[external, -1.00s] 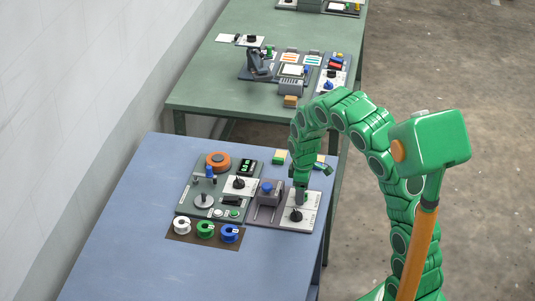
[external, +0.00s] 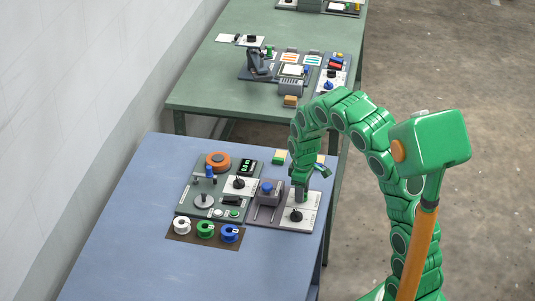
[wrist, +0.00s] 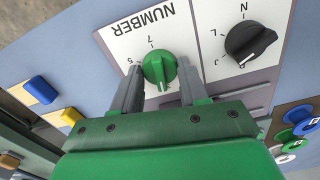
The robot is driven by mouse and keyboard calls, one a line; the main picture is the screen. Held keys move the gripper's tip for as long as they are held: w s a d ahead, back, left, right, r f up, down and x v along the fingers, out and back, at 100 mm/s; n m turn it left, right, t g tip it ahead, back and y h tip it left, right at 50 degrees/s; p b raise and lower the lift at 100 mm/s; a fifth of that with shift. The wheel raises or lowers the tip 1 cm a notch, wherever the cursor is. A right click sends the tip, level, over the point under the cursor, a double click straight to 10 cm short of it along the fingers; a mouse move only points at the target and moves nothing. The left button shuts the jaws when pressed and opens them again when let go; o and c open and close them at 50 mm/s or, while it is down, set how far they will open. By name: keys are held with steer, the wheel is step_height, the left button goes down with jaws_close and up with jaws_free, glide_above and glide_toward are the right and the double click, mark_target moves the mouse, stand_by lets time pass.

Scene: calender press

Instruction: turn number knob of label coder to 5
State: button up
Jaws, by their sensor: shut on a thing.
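The label coder (external: 285,224) is a grey unit with a white-faced panel at the right of the blue table. Its green number knob (wrist: 160,68) sits under the word NUMBER in the wrist view, with a 5 and a 7 readable beside it. The knob's exact pointer setting is hard to tell. My gripper (wrist: 159,72) is shut on the green knob, one grey finger on each side. In the external view my gripper (external: 300,193) reaches down to the panel and hides the knob. A black letter knob (wrist: 250,43) stands beside it.
A blue-topped lever block (external: 267,189) stands left of the panel. A dark board with an orange dial (external: 217,161) is farther left. White, green and blue spools (external: 205,230) lie in front of it. The table's front left is clear.

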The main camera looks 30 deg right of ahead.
steer(key=m, duration=1)
steer(key=shift+m, duration=0.4)
steer(key=m, duration=0.5)
steer(key=shift+m, duration=0.3)
steer(key=m, duration=0.5)
steer(key=shift+m, duration=0.4)
steer(key=o, duration=1.1)
steer(key=shift+c, duration=0.2)
steer(key=shift+r, duration=3.9)
